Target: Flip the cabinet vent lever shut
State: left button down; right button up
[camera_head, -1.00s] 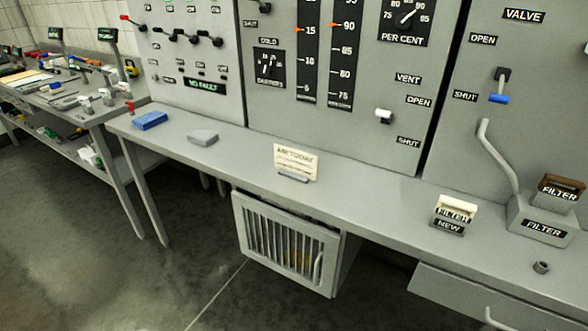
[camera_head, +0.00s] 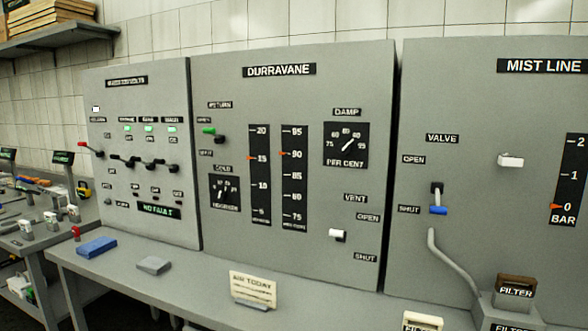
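The vent lever (camera_head: 337,234) has a white handle and sits low on the right side of the grey DURRAVANE panel (camera_head: 293,100). Its handle shows just above its dark mount, on the OPEN side. The VENT label (camera_head: 355,198) and the OPEN label (camera_head: 368,217) are above and to its right; the SHUT label (camera_head: 365,258) is below it. Neither of my grippers is in view, and nothing touches the lever.
A shelf-like counter (camera_head: 200,285) runs below the panels. On it are a blue block (camera_head: 96,247), a grey block (camera_head: 154,265) and an AIR TODAY card (camera_head: 253,288). The MIST LINE panel to the right has a blue-handled valve lever (camera_head: 438,210). The panel front is unobstructed.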

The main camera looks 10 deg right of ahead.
aim_at(341, 236)
jog(key=i+j+z, duration=0.7)
jog(key=i+j, duration=0.2)
jog(key=i+j+z, duration=0.4)
jog(key=j, duration=0.25)
